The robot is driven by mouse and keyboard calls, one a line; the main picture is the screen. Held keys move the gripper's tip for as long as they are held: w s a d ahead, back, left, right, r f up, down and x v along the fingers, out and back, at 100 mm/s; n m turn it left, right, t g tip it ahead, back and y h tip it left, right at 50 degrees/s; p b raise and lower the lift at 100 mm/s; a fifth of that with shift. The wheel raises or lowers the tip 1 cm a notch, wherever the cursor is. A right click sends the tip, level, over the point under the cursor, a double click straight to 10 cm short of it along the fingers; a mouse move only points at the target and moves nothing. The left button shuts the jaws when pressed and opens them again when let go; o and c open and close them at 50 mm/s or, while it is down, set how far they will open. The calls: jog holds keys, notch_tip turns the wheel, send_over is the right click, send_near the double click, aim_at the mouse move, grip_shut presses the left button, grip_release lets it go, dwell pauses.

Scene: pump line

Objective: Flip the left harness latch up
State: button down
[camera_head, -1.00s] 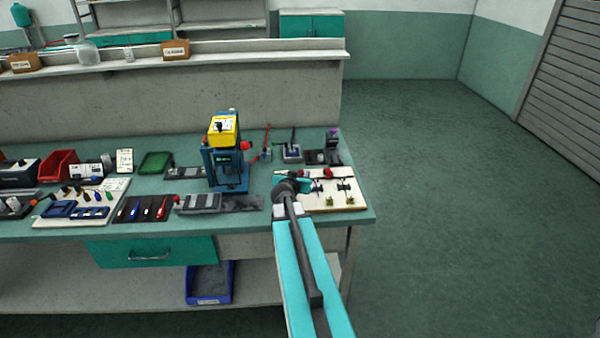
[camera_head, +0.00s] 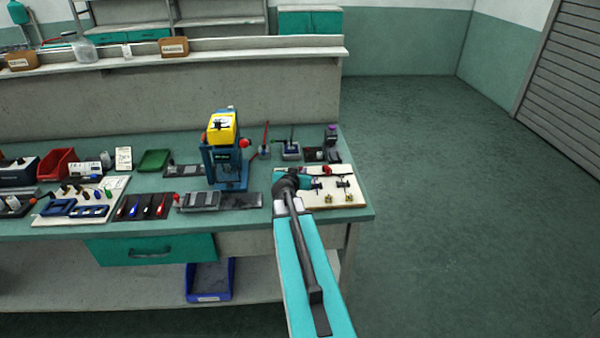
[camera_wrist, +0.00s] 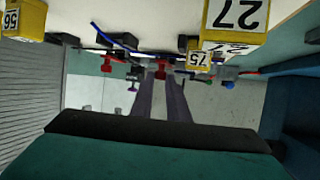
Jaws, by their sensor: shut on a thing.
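The pale harness board (camera_head: 357,202) lies at the right end of the bench in the head view. My gripper (camera_head: 311,183) reaches over its left part, and my arm partly hides the board. In the wrist view, which is upside down, my two dark fingers (camera_wrist: 161,82) are close together. They are shut on a red piece, the left harness latch (camera_wrist: 160,67). A second red latch (camera_wrist: 107,66) stands apart from the fingers, toward the left of that view. The fingertips cover part of the held latch, so its exact tilt cannot be told.
A blue pump stand with a yellow top (camera_head: 222,127) stands left of the board. A blue cable (camera_wrist: 115,38) and yellow number blocks (camera_wrist: 235,18) are close to the fingers. Small dark fixtures (camera_head: 291,150) stand behind the board. The floor right of the bench is clear.

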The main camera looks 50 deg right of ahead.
jog(key=shift+w+r+p, duration=0.15)
jog(key=shift+r+p, duration=0.25)
jog(key=shift+p, duration=0.75)
jog(key=shift+d+r+g+y+p, duration=0.1)
jog(key=shift+g+y+p, duration=0.2)
jog(key=shift+g+p, duration=0.15)
jog(key=p, duration=0.2)
jog(key=r+y+p, duration=0.1)
jog(key=p, duration=0.2)
jog(key=shift+w+d+g, duration=0.2)
jog(key=shift+w+g, duration=0.1)
jog(key=shift+g, duration=0.05)
jog(key=p, duration=0.1)
jog(key=g+y+p, duration=0.1)
jog(key=p, duration=0.1)
jog(key=shift+w+d+r+n, duration=0.25)
jog(key=shift+w+r+n, duration=0.05)
jog(key=shift+r+n, duration=0.1)
jog(key=shift+w+d+r+g+y+p, duration=0.35)
jog(key=shift+g+y+p, duration=0.15)
jog(key=shift+p, duration=0.35)
jog(key=w+d+r+n+g+y+p, duration=0.1)
jog(key=w+d+g+y, duration=0.3)
jog(key=g+y, duration=0.1)
jog(key=shift+w+r+g+y, duration=0.2)
jog(key=shift+w+g+y, duration=0.15)
jog(key=shift+g, duration=0.25)
jog(key=shift+n, duration=0.3)
